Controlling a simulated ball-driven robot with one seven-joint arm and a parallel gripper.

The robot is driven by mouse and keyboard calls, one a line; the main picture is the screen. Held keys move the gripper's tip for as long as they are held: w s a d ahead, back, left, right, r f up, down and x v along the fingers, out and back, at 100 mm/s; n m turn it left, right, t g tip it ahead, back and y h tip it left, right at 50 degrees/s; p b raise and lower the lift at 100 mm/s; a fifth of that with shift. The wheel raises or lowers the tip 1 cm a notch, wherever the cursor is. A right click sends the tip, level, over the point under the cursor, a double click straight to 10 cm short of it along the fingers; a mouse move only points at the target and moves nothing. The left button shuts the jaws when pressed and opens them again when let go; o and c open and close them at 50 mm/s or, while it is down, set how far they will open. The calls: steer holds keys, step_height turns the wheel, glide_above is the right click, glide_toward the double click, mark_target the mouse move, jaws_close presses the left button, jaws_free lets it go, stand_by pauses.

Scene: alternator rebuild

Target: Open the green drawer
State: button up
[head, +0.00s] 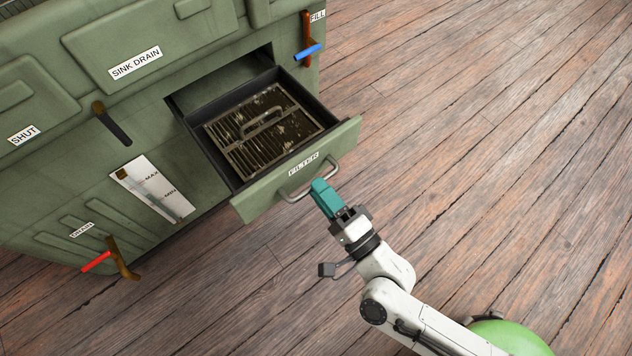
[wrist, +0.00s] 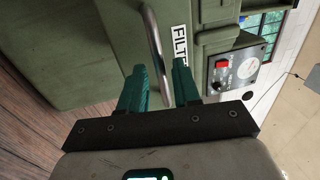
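The green drawer (head: 260,200), labelled FILTER, stands pulled out of the green cabinet, showing its dark inside. A slatted metal filter with a loop grip (head: 262,128) lies in it. The drawer's metal bar handle (head: 293,194) is on its front; it also shows in the wrist view (wrist: 154,45). My gripper (head: 319,184) has teal fingers and is at the right end of the handle. In the wrist view my gripper (wrist: 160,68) is open, with a finger on each side of the bar and visible gaps. Whether either finger touches it I cannot tell.
The cabinet (head: 60,190) carries a blue-tipped lever (head: 308,52), a dark lever (head: 113,123), a red-tipped lever (head: 97,262) and a MAX/MIN gauge (head: 152,188). A box with a red switch (wrist: 235,70) shows in the wrist view. The plank floor (head: 480,150) to the right is clear.

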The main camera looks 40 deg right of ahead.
steer(key=s+f, duration=0.1)
steer(key=s, duration=0.7)
steer(key=shift+s+f+p, duration=0.2)
steer(key=shift+f+p, duration=0.1)
